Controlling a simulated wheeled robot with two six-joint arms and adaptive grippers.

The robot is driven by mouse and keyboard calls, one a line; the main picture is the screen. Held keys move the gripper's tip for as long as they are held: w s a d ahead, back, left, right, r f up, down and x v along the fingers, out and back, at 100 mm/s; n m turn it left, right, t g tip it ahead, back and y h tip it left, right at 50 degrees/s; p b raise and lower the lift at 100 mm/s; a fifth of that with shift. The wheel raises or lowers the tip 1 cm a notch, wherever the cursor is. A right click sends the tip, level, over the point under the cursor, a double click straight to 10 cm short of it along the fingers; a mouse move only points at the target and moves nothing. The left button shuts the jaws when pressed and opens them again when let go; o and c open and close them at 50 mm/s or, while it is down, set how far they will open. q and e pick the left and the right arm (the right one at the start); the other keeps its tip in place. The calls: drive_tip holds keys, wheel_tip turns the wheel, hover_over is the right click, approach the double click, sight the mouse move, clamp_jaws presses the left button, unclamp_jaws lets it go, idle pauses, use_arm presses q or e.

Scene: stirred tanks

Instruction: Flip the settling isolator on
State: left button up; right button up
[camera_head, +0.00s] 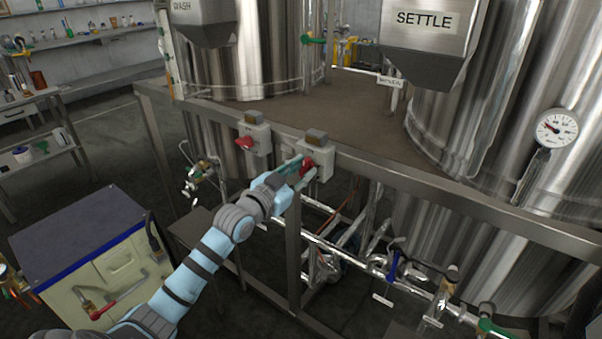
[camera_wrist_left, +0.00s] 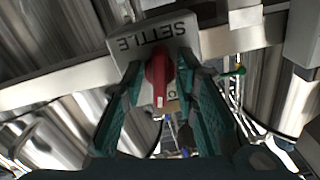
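The settling isolator is a grey box (camera_wrist_left: 192,32) marked SETTLE with a red handle (camera_wrist_left: 159,78). In the head view its red handle (camera_head: 308,167) shows on the front rail of the tank frame, partly covered by my gripper. My left gripper (camera_head: 303,172) reaches it from the front left. The handle's lower end and the lower marking are partly hidden. My right gripper is not in view.
A similar box with a red handle (camera_head: 245,142) is just left on the same rail. Large steel tanks (camera_head: 480,110) stand behind. Pipes and valves (camera_head: 392,265) run below the rail. A beige cabinet (camera_head: 120,265) stands at the lower left.

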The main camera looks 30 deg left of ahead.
use_arm(q)
clamp_jaws()
drive_tip(key=n+p, duration=0.2)
drive_tip(key=p, duration=0.1)
drive_tip(key=shift+r+n, duration=0.2)
drive_tip(key=shift+n, duration=0.2)
drive_tip(key=shift+f, duration=0.25)
drive_tip(key=shift+o, duration=1.3)
unclamp_jaws()
drive_tip(key=shift+s, duration=0.15)
drive_tip(key=s, duration=0.7)
drive_tip(key=shift+a, duration=0.2)
